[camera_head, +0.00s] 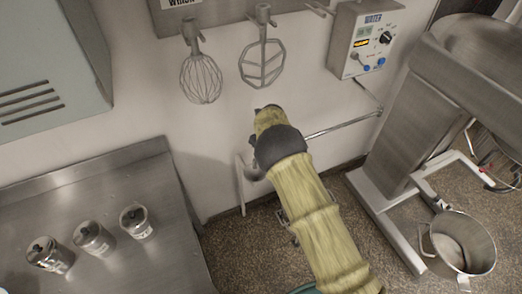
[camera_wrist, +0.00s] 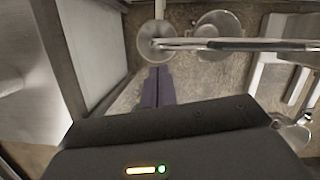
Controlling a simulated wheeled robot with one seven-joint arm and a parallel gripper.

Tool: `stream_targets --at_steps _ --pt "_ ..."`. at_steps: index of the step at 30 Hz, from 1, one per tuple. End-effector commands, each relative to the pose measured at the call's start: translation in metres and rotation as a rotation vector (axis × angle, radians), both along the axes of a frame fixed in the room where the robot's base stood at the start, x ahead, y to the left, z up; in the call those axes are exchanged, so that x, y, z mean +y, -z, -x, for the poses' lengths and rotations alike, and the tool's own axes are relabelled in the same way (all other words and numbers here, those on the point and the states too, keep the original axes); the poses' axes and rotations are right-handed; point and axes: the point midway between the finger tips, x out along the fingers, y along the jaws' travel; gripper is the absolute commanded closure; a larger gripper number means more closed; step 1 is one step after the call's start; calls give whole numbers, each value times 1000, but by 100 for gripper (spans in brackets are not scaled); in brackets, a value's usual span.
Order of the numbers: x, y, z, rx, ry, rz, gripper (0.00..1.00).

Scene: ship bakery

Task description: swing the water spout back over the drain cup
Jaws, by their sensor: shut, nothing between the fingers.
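The water spout is a thin metal pipe (camera_head: 345,124) slanting down-left from below the water panel until my arm hides it. In the wrist view the spout (camera_wrist: 240,45) crosses from the right edge, and its left end overlaps a round pale cup (camera_wrist: 152,31), which looks like the drain cup. I cannot tell their height gap. In the head view a pale upright pipe (camera_head: 240,185) stands by the wall, beside my arm. My gripper (camera_wrist: 157,72) is shut and empty, its dark fingers just below the spout's end in the picture; contact is unclear. My arm hides it in the head view.
The water panel (camera_head: 365,40) is on the wall. Whisks (camera_head: 201,78) hang left of it. A steel counter (camera_head: 60,200) with several jars is at left. The mixer (camera_head: 430,110) and its bowl (camera_head: 462,245) are at right. A round vessel (camera_wrist: 218,25) shows beyond the spout.

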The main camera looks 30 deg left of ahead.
Motion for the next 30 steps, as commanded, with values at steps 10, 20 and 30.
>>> stream_targets --at_steps 10,20,30 --pt "-18 -29 2 10 9 9 100" --pt "-20 -28 1 10 12 10 100" --pt "-51 -36 -11 -14 -47 28 100"
